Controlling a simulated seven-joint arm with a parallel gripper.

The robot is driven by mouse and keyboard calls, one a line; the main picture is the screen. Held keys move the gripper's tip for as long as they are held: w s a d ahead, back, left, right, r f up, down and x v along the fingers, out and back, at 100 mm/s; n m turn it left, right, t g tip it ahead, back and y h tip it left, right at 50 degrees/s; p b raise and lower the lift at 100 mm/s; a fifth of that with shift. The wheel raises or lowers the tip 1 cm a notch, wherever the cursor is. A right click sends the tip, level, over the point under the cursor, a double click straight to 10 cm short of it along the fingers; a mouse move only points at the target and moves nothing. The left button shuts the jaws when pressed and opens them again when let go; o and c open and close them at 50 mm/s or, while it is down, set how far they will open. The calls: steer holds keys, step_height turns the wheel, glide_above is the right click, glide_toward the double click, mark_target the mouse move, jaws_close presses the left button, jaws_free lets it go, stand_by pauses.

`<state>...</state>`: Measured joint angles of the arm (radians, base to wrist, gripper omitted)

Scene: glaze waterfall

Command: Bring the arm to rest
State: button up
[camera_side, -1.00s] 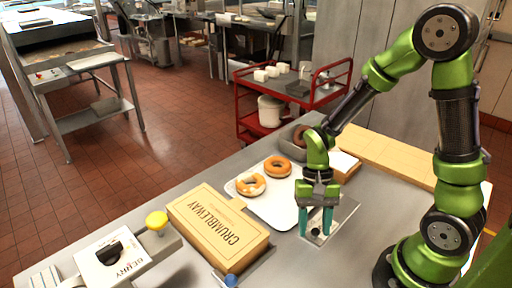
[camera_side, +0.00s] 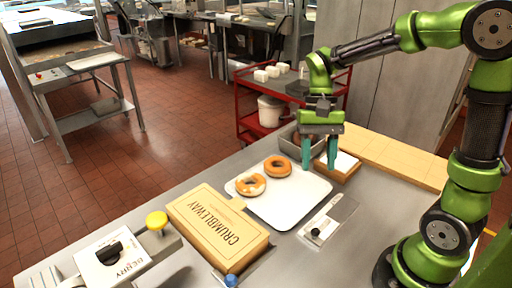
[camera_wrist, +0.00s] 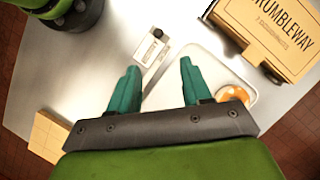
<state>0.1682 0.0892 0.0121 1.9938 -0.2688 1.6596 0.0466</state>
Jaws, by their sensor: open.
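My gripper (camera_side: 320,152) is open and empty, with its two teal fingers pointing down. In the side view it hangs above the back of the table, in front of the grey bin and the small wooden box as seen from the camera. In the wrist view the gripper (camera_wrist: 157,88) shows its fingers spread apart with nothing between them. My arm is raised and bent, reaching out over the table.
A white tray (camera_side: 290,212) holds two doughnuts (camera_side: 250,184). A yellow CRUMBLEWAY box (camera_side: 218,228) lies in front. A dispenser plate with a black knob (camera_side: 315,232), a wooden box (camera_side: 345,166), a grey bin (camera_side: 290,140) and a BERRY device (camera_side: 108,258) stand around.

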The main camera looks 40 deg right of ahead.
steer(key=shift+w+d+r, duration=0.1)
steer(key=shift+r, duration=0.35)
steer(key=s+a+r+n+t+h, duration=0.1)
steer(key=s+a+r+n+t, duration=0.2)
steer(key=t, duration=0.7)
steer(key=shift+s+a+r+n, duration=0.2)
steer(key=shift+s+r+n, duration=0.75)
steer(key=shift+r, duration=0.35)
steer(key=shift+w, duration=0.1)
